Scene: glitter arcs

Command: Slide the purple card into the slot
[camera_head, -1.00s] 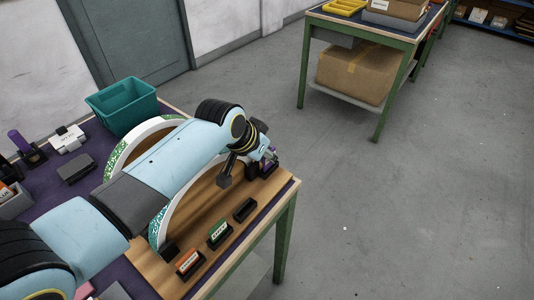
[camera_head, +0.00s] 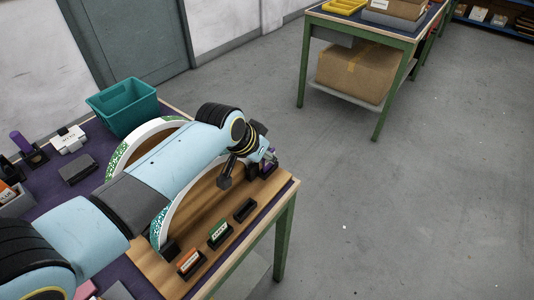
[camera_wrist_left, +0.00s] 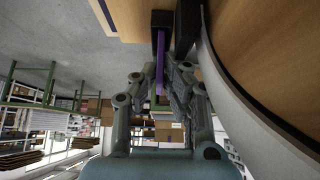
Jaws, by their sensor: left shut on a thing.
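My left gripper (camera_head: 268,157) is at the far right end of the wooden board, at the end of my long pale-blue arm. It is shut on the purple card (camera_wrist_left: 160,68), which shows edge-on as a thin strip between the fingers (camera_wrist_left: 160,92) in the left wrist view. The card's far end meets a black slotted holder (camera_wrist_left: 161,19); how deep it sits in it I cannot tell. In the head view, that holder (camera_head: 264,172) is partly hidden by the gripper. My right gripper is not in view.
A row of black holders continues nearer: an empty one (camera_head: 245,209), one with a green card (camera_head: 219,232) and one with an orange card (camera_head: 189,261). White arches with green glitter (camera_head: 160,222) stand beside my arm. A teal bin (camera_head: 123,107) stands behind.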

